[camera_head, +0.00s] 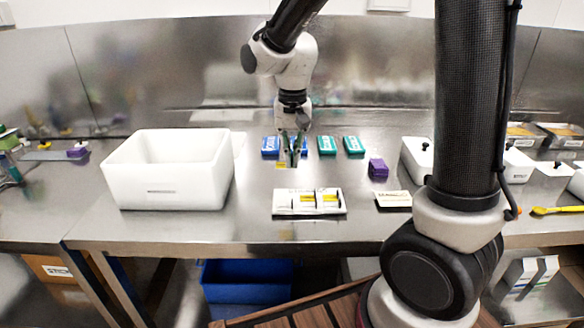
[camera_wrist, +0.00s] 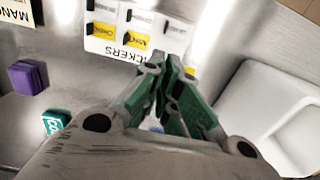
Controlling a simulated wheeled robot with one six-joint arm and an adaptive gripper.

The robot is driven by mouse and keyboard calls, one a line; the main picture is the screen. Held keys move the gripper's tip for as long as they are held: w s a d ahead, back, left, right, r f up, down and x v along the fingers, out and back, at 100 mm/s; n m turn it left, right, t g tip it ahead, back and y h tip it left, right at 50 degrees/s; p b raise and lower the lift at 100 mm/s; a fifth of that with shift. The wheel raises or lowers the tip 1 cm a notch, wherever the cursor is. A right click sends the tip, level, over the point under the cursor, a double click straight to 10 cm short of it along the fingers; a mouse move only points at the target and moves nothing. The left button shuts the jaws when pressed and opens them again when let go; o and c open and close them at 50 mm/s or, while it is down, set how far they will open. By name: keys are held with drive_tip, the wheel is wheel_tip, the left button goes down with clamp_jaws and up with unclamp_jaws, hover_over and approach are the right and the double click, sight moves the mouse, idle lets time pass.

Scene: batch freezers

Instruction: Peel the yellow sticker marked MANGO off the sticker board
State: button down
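The white sticker board (camera_head: 309,211) lies on the steel table, front centre. It also shows upside down at the top of the wrist view (camera_wrist: 117,50). Two yellow stickers show on it, one at its middle (camera_wrist: 137,41) and one farther left in the wrist view (camera_wrist: 103,35). The third place in that row looks bare white. The small print is hard to read. My gripper (camera_head: 291,163) is above the table behind the board, apart from it. Its green-padded fingers are closed together, with a small yellow sticker (camera_head: 281,165) at the tips. Its lettering is not readable.
A large white bin (camera_head: 166,190) stands left of the board. Blue (camera_head: 270,146) and green (camera_head: 326,145) boxes stand behind the gripper. A purple block (camera_head: 378,168) and a MANGO-type label card (camera_head: 393,200) lie to the right. Bare table surrounds the board.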

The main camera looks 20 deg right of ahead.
drive_tip(key=shift+r, duration=2.7)
